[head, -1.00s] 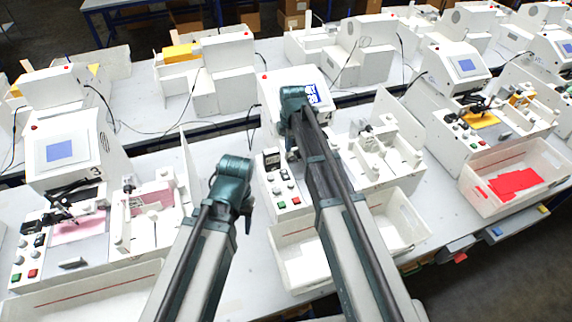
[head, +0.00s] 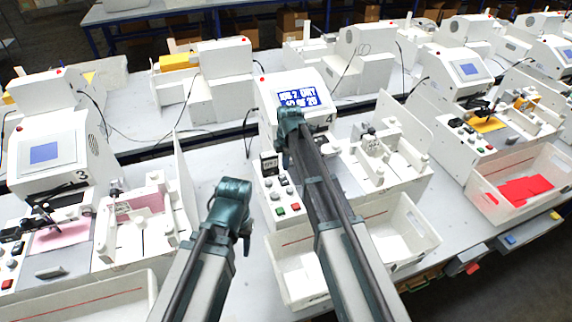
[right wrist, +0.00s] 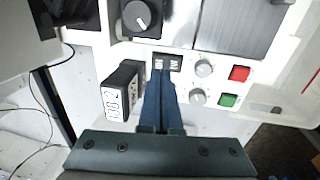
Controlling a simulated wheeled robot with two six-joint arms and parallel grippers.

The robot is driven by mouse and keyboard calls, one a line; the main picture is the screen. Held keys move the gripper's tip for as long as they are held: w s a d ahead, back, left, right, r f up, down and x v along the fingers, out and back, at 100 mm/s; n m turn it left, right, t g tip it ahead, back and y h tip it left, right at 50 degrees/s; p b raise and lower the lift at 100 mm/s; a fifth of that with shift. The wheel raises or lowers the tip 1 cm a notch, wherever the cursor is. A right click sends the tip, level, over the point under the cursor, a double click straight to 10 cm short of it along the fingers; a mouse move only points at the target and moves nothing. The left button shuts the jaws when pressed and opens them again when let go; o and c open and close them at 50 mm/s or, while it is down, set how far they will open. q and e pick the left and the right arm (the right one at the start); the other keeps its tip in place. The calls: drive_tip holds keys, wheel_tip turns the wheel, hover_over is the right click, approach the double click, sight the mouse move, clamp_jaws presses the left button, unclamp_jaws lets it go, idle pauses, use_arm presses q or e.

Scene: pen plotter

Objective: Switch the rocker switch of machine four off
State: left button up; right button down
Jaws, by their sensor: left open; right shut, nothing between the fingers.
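Machine four, marked 4, stands in the middle of the head view with a lit blue text screen (head: 298,97). Its black rocker switch (right wrist: 168,61) has white marks; it also shows as a small dark patch on the panel in the head view (head: 284,180). I cannot tell which side is pressed. My right gripper (right wrist: 160,72) is shut and empty, its blue fingertips over the lower-left part of the switch; touching or just above, I cannot tell. In the head view my right arm hides those fingertips. My left gripper (head: 230,195) is open left of machine four, its fingers mostly hidden.
Beside the switch are a black counter block (right wrist: 122,90), a black dial (right wrist: 140,16), grey knobs, a red button (right wrist: 239,73) and a green button (right wrist: 228,100). A white bin (head: 300,285) stands in front. Machine three (head: 48,155) is at the left.

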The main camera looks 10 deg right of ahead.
sight(284, 177)
drive_tip(key=f+b, duration=0.2)
drive_tip(key=f, duration=0.1)
drive_tip(key=f+b, duration=0.1)
drive_tip(key=f, duration=0.1)
drive_tip(key=shift+w+a+b, duration=0.1)
drive_tip(key=shift+w+b, duration=0.25)
drive_tip(key=shift+b, duration=0.05)
drive_tip(key=shift+r, duration=0.1)
drive_tip(key=shift+s, duration=0.75)
